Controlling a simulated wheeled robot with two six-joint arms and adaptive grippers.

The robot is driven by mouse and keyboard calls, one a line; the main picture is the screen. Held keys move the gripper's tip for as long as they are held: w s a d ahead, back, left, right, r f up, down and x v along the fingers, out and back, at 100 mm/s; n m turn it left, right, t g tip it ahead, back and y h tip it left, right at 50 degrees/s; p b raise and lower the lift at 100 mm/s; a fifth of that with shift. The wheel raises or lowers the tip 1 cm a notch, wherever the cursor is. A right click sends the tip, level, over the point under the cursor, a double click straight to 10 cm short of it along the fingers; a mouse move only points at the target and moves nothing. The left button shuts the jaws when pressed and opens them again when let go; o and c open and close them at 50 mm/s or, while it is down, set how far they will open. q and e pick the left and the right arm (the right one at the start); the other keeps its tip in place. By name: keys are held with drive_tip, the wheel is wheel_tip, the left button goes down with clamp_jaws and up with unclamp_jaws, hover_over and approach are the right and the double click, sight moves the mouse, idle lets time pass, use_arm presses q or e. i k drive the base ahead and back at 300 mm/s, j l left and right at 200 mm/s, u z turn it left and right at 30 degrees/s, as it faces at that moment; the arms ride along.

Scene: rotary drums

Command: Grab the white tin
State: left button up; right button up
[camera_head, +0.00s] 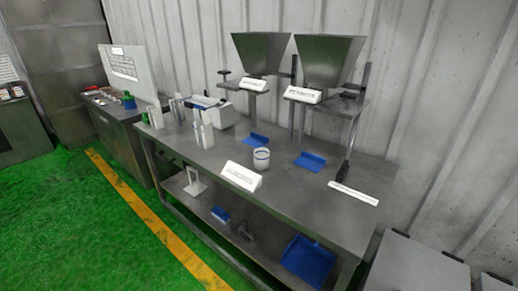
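The white tin (261,161) stands upright on the grey metal workbench (310,200), near the middle of its top. It is a small, short cylinder with a dark ring around the upper part. A white sign (241,177) stands just in front of it and to the left. Neither of my grippers shows in the head view. Nothing is seen touching the tin.
Two metal hoppers (325,62) on stands rise behind the tin. Blue scoops (310,161) lie below them. White upright stands (203,132) are at the left. The green floor in front is clear.

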sight(262, 159)
drive_tip(key=i+j+z, duration=0.1)
drive_tip(key=j, duration=0.25)
drive_tip(key=i+j+z, duration=0.1)
drive_tip(key=i+j, duration=0.2)
drive_tip(key=i+j+z, duration=0.1)
drive_tip(key=j, duration=0.35)
drive_tip(key=i+j, duration=0.2)
drive_tip(key=j, duration=0.2)
drive_tip(key=i+j+z, duration=0.15)
drive_tip(key=j, duration=0.25)
drive_tip(key=i+j+z, duration=0.1)
drive_tip(key=j, duration=0.35)
drive_tip(key=i+j+z, duration=0.1)
drive_tip(key=j, duration=0.3)
drive_tip(key=i+j+z, duration=0.1)
drive_tip(key=j, duration=0.35)
drive_tip(key=i, duration=0.1)
